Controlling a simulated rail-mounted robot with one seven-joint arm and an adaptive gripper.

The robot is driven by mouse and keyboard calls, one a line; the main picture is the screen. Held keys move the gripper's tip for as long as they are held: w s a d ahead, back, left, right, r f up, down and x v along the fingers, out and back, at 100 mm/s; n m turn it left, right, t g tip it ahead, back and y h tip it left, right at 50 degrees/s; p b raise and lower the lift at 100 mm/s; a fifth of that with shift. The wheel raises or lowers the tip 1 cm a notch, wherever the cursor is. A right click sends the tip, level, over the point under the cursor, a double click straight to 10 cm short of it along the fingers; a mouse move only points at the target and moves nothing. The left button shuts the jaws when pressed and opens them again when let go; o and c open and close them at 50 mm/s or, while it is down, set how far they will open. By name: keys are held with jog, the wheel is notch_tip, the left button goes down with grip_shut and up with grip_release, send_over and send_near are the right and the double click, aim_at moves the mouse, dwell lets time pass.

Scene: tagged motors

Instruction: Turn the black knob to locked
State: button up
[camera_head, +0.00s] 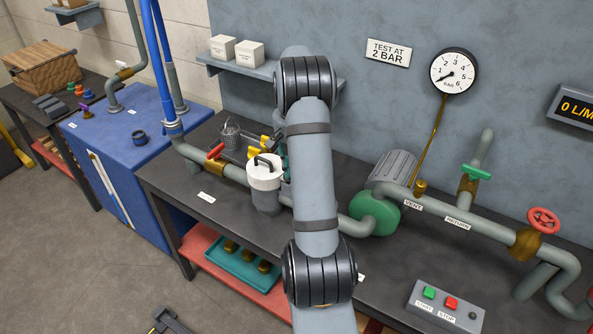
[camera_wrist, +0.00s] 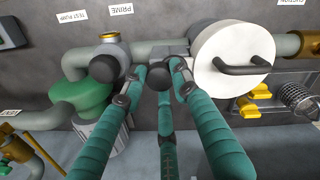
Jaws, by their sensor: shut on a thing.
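My gripper (camera_wrist: 150,76) shows in the wrist view with its teal fingers reaching up to a grey pipe. Their dark, rounded tips are closed in around the spot below a dark grey fitting (camera_wrist: 176,48) on that pipe. No "locked" marking can be read.
A white-lidded canister (camera_head: 265,180) with a black handle stands close beside the fingers; its lid (camera_wrist: 215,45) shows right of them in the wrist view. A green pump (camera_head: 375,214), a red handwheel (camera_head: 543,220) and a start/stop box (camera_head: 446,305) stand on the dark bench.

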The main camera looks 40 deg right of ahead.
jog(key=shift+m, duration=1)
jog(key=o, duration=1.1)
jog(key=shift+o, duration=0.2)
jog(key=shift+r, duration=0.1)
notch_tip(320, 180, up, 12)
jog(key=shift+w+a, duration=0.2)
